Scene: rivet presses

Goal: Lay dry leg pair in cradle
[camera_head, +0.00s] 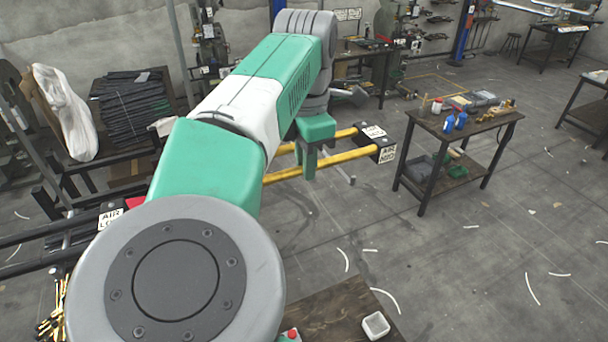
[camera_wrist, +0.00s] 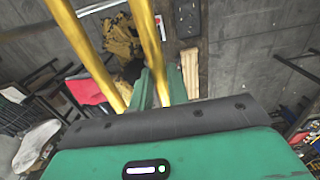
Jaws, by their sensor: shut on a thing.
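The leg pair shows as two parallel yellow tubes (camera_head: 335,163) with a black, white-labelled block (camera_head: 380,150) at their right end. In the head view they run level out from behind my arm. In the wrist view the yellow tubes (camera_wrist: 152,45) rise from my gripper (camera_wrist: 155,85). My gripper (camera_head: 313,158) has green fingers shut on the tubes, well above the floor. Two dark tubes with a white "AIR LO…" label (camera_head: 110,217) and a red part show left of my arm. My arm hides whether they join the yellow ones. I cannot pick out the cradle for certain.
A dark worktable (camera_head: 462,130) with blue bottles stands to the right. A black rack (camera_head: 133,105) of dark strips stands at the left, beside a white sack (camera_head: 65,112). A bench (camera_head: 340,315) with a white bowl is in front. Floor between is mostly clear.

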